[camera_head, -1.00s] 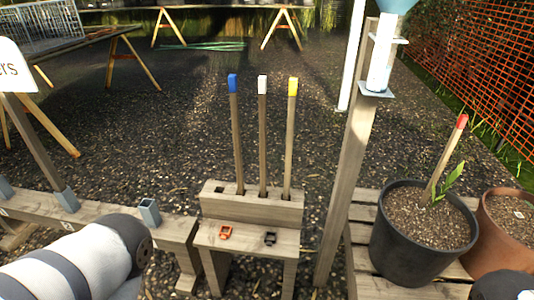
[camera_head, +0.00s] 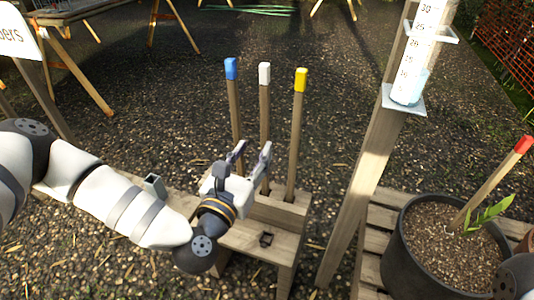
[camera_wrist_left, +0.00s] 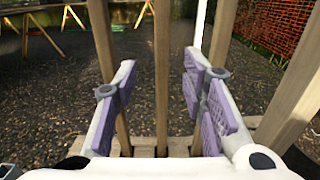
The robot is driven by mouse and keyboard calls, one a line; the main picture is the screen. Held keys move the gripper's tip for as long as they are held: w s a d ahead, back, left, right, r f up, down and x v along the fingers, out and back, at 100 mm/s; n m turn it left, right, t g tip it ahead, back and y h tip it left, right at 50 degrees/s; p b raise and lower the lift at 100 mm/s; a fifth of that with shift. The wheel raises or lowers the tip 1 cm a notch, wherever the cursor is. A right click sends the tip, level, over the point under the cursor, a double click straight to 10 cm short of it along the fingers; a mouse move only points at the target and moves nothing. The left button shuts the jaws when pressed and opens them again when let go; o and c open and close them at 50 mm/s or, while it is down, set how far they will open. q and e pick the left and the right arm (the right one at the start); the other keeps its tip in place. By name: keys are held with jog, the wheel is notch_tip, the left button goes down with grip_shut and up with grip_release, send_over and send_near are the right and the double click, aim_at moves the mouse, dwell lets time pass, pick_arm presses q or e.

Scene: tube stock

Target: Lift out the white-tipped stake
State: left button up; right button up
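The white-tipped stake (camera_head: 264,110) stands upright in the wooden stand (camera_head: 285,215), between the blue-tipped stake (camera_head: 233,105) and the yellow-tipped stake (camera_head: 297,125). My left gripper (camera_head: 252,152) is open and empty, low in front of the stakes. In the left wrist view a middle wooden shaft (camera_wrist_left: 162,80) shows in the gap between my open fingers (camera_wrist_left: 158,92), touching neither pad. I cannot tell how deep it sits between them. The stakes' coloured tips are out of that view. My right gripper is not in view.
A post with a rain gauge (camera_head: 408,85) stands right of the stakes. A black pot (camera_head: 400,265) with a red-tipped stake (camera_head: 490,185) is at the right. A square socket (camera_head: 154,185) shows beyond my left forearm. Gravel lies open behind the stand.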

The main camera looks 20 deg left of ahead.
aim_at(263, 136)
pick_arm(q)
jog(key=w, duration=0.7)
jog(key=shift+w+d, duration=0.1)
jog(key=shift+d, duration=0.15)
grip_shut()
